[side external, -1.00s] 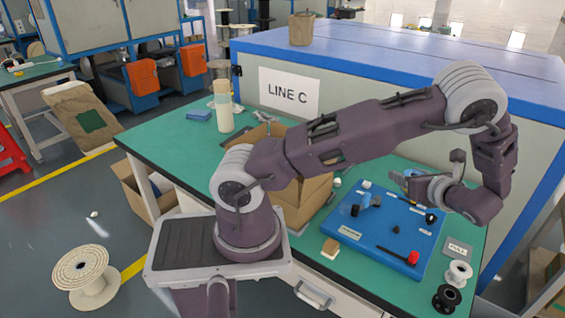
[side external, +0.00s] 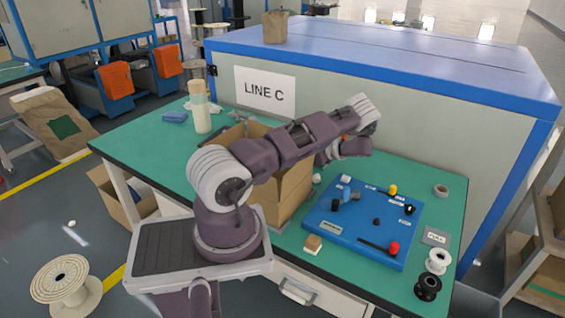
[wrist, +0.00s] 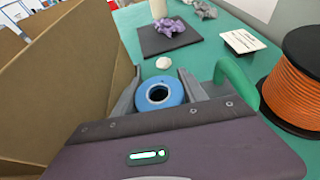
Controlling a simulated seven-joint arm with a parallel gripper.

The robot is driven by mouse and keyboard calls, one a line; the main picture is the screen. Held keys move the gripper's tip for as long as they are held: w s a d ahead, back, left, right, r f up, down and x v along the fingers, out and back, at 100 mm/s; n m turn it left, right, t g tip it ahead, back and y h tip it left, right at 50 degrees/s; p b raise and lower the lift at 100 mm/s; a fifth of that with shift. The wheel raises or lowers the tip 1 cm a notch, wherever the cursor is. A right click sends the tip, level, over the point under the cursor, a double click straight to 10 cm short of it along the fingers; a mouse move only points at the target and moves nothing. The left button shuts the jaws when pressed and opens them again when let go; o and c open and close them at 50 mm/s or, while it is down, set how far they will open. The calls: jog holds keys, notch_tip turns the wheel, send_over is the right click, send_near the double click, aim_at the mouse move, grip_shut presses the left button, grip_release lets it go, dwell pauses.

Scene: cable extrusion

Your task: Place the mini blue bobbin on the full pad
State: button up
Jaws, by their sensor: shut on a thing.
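The mini blue bobbin (wrist: 150,103), a small blue ring with a dark centre hole, sits between the fingers of my gripper (wrist: 158,92) in the wrist view. My gripper is shut on it. In the side view my arm is folded back over the middle of the table, and its own links hide the gripper and bobbin. The full pad (side external: 437,235) is a small grey plate on the green table, right of the blue board; its lettering is hard to read now. It looks empty.
A blue board (side external: 340,236) with small parts lies left of the pad. A white spool (side external: 438,261) and a black spool (side external: 428,287) stand just in front of the pad. An open cardboard box (wrist: 75,75) and an orange cable spool (wrist: 295,95) flank my gripper.

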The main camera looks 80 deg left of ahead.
jog(key=s+a, duration=0.3)
jog(key=a, duration=0.1)
jog(key=shift+s, duration=0.35)
jog(key=shift+s+a+f, duration=0.1)
jog(key=shift+a+f, duration=0.05)
jog(key=shift+f, duration=0.25)
jog(key=shift+s+a+f, duration=0.1)
jog(key=shift+f, duration=2.95)
jog(key=shift+f, duration=0.1)
jog(key=o, duration=1.4)
jog(key=shift+c, duration=0.2)
